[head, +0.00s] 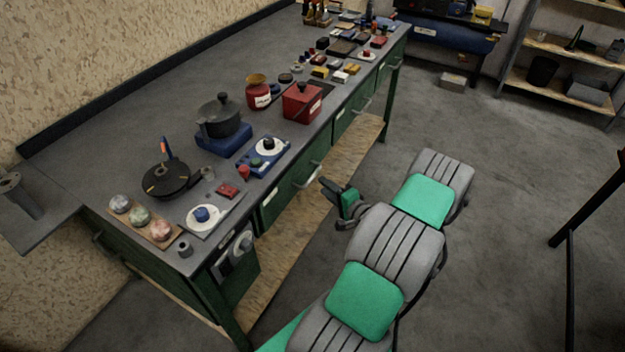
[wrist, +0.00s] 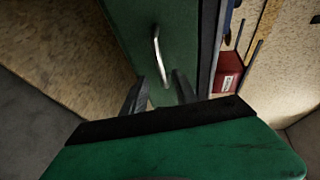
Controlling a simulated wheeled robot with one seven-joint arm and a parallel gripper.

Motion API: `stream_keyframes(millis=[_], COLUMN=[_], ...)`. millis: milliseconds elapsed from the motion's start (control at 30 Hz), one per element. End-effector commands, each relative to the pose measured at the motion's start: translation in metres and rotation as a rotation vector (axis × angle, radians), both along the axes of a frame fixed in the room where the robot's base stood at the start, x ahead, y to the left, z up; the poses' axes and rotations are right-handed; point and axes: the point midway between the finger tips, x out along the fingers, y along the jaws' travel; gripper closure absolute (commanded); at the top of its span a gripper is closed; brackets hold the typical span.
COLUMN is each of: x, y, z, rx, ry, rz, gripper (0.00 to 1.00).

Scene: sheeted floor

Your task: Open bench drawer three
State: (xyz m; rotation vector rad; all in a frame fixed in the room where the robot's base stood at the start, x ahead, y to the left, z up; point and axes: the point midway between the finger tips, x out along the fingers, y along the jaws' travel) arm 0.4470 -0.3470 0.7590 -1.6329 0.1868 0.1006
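The long workbench (head: 95,180) has green drawer fronts along its right side. One green drawer front (head: 290,195) with a pale curved handle (head: 311,176) is near my gripper (head: 330,187). In the wrist view, a green drawer front (wrist: 180,30) fills the upper middle, with a metal bow handle (wrist: 157,50) on it. The two dark fingers of my gripper (wrist: 159,90) are spread apart and empty. The handle lies ahead of them, roughly between the tips, and appears apart from them. I cannot read a drawer number. This drawer appears closed.
A wooden lower shelf (head: 290,235) runs under the drawers.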

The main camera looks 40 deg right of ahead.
Motion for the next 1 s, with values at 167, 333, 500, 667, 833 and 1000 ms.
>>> stream_keyframes(millis=[167, 333, 500, 667, 833, 1000], x=[0.03, 0.061, 0.074, 0.074, 0.074, 0.074], y=[0.0, -0.002, -0.003, -0.003, -0.003, -0.003], z=[-0.003, -0.009, -0.012, -0.012, -0.012, -0.012], rx=[-0.002, -0.003, -0.002, -0.002, -0.002, -0.002], ry=[-0.001, 0.001, 0.0, 0.001, 0.001, 0.001], rz=[0.006, 0.007, 0.004, 0.004, 0.004, 0.004], gripper=[0.66, 0.66, 0.66, 0.66, 0.76, 0.89])
